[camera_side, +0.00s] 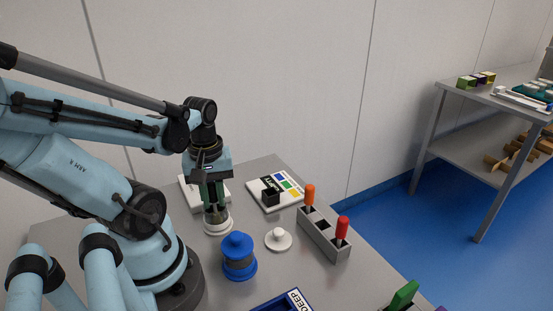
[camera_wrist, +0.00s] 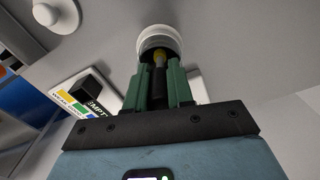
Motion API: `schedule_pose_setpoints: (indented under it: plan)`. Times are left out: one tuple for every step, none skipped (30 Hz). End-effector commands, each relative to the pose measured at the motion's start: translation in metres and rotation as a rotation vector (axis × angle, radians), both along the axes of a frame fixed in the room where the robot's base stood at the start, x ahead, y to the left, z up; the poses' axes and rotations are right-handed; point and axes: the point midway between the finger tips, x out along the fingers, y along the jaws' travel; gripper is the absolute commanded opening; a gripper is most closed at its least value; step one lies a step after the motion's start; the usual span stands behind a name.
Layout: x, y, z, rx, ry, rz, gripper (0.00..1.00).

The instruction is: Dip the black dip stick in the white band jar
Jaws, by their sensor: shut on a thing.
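The white band jar (camera_side: 218,226) stands uncapped on the grey table below my gripper, its white rim also showing in the wrist view (camera_wrist: 160,34). My gripper (camera_side: 214,204) points down over it, with its green fingers (camera_wrist: 158,82) shut on the black dip stick (camera_wrist: 158,76). A white knobbed lid (camera_side: 278,239) lies on the table to the right of the jar.
A blue lidded jar (camera_side: 238,261) stands close in front. A grey rack (camera_side: 325,237) holds orange- and red-handled sticks, with an empty slot between. A black block (camera_side: 270,196) sits on a printed card (camera_side: 284,186) behind.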

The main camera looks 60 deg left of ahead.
Motion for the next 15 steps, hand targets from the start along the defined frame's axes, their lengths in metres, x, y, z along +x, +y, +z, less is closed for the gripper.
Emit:
schedule_pose_setpoints:
  plan:
    - [0.0,0.0,0.0,0.0,0.0,0.0,0.0]
    - [0.0,0.0,0.0,0.0,0.0,0.0,0.0]
    - [0.0,0.0,0.0,0.0,0.0,0.0,0.0]
    - [0.0,0.0,0.0,0.0,0.0,0.0,0.0]
    - [0.0,0.0,0.0,0.0,0.0,0.0,0.0]
    - [0.0,0.0,0.0,0.0,0.0,0.0,0.0]
    - [0.0,0.0,0.0,0.0,0.0,0.0,0.0]
    - [0.0,0.0,0.0,0.0,0.0,0.0,0.0]
    - [0.0,0.0,0.0,0.0,0.0,0.0,0.0]
    - [0.0,0.0,0.0,0.0,0.0,0.0,0.0]
    - [0.0,0.0,0.0002,0.0,0.0,0.0,0.0]
    - [0.0001,0.0001,0.0008,0.0,0.0,0.0,0.0]
    - [0.0001,0.0002,0.0016,0.0,0.0,0.0,0.0]
    - [0.0002,0.0001,0.0027,0.0,0.0,0.0,0.0]
    - [0.0003,0.0002,0.0044,0.0,0.0,0.0,0.0]
